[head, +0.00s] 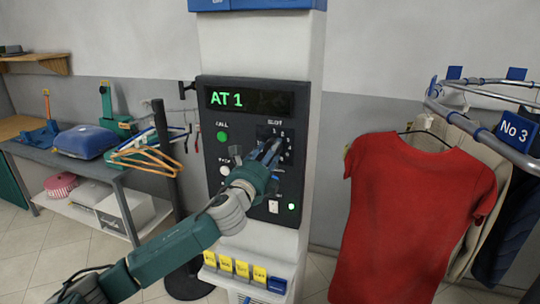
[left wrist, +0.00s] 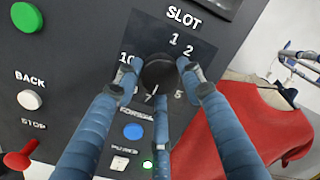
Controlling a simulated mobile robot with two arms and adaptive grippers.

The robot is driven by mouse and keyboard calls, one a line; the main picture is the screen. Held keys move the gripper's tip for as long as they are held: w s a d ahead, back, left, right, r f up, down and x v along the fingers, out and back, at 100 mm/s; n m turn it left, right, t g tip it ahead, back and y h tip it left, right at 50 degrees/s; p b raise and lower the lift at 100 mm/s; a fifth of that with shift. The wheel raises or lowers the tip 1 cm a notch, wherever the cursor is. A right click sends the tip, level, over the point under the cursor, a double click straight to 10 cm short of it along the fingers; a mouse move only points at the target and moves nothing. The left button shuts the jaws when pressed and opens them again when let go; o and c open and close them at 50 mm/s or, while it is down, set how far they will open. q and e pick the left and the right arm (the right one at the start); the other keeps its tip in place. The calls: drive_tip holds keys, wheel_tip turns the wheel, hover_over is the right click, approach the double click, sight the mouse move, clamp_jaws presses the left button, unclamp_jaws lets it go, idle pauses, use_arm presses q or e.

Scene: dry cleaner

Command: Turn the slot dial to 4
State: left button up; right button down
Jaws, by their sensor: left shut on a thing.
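The slot dial (left wrist: 158,72) is a dark round knob under the label SLOT in the left wrist view. Numbers 1, 2, 5, 7 and 10 can be read around it; others, including 4, are hidden by fingers. A small pale mark shows on its lower edge, towards the 7, but I cannot be sure it is the pointer. My left gripper (head: 268,150) is at the dial on the dark control panel (head: 209,130), shut on it, with blue fingers on both sides. The green display (head: 227,99) reads "AT 1". My right gripper is not in view.
A green CALL button (head: 223,136), a white BACK button (left wrist: 29,100) and a red STOP lever (left wrist: 20,158) sit left of the dial. A blue button (left wrist: 133,131) is below it. A red shirt (head: 415,210) hangs on the rail at right. A bench (head: 70,159) stands left.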

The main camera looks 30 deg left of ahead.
use_arm(q)
drive_tip(key=shift+d+r+n+g+y+p, duration=0.1)
drive_tip(key=shift+n+g+y+p, duration=0.35)
drive_tip(key=shift+n, duration=4.35)
drive_tip(key=shift+n+g+y+p, duration=0.35)
drive_tip(key=shift+n+p, duration=0.05)
drive_tip(key=shift+n, duration=4.4)
drive_tip(key=o, duration=1.1)
drive_tip(key=shift+o, duration=0.2)
drive_tip(key=v, duration=1.2)
